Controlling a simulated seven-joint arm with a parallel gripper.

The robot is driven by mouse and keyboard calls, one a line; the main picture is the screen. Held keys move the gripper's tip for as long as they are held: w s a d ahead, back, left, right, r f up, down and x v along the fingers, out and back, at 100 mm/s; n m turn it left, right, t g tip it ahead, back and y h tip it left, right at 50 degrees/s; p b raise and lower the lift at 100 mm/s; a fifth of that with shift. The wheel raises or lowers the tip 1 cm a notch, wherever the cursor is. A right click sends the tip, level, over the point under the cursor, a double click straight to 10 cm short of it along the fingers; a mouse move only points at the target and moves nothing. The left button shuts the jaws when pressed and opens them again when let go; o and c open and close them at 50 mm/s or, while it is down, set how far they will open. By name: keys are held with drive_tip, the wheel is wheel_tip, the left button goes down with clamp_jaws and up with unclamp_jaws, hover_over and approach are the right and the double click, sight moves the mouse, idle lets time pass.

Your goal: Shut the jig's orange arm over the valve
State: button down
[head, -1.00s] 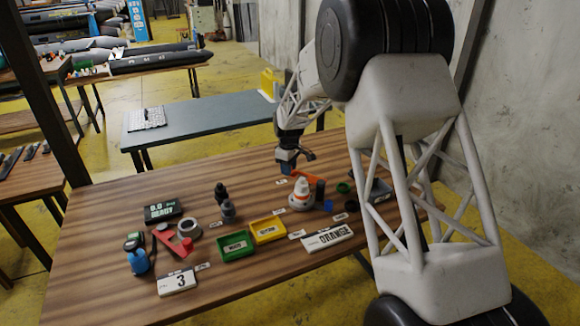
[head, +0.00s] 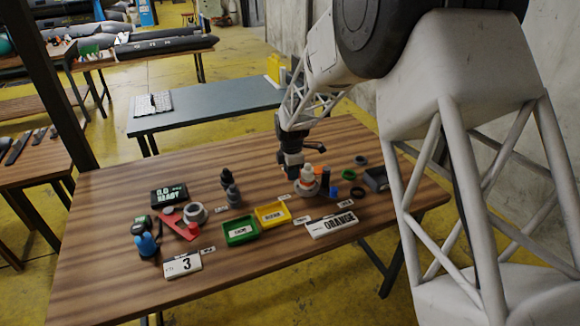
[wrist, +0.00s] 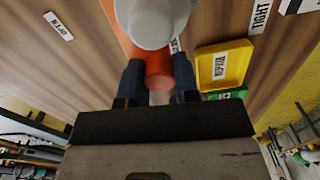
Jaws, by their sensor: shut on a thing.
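The jig (head: 306,188) stands on the wooden table with a pale valve (head: 308,172) upright in its round base. The pale valve is large at the top of the wrist view (wrist: 152,18). The jig's orange arm (wrist: 122,42) shows beside and below the valve there; its far end is cut off. My gripper (head: 291,174) is low at the jig's left side. In the wrist view its dark fingers are shut on the orange arm's rounded end (wrist: 159,72). In the head view the gripper hides most of the arm, so I cannot tell how far it is swung.
Small rings and a grey box (head: 376,178) lie right of the jig.

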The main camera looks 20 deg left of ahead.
drive_tip(key=shift+s+d+n, duration=0.5)
drive_tip(key=shift+s+n, duration=0.05)
drive_tip(key=shift+n, duration=0.15)
drive_tip(key=c, duration=0.8)
unclamp_jaws()
drive_tip(key=shift+c, duration=0.2)
drive_tip(key=shift+r, duration=0.1)
wheel_tip(320, 180, up, 8)
drive_tip(key=shift+f, duration=0.2)
drive_tip(key=shift+d, duration=0.1)
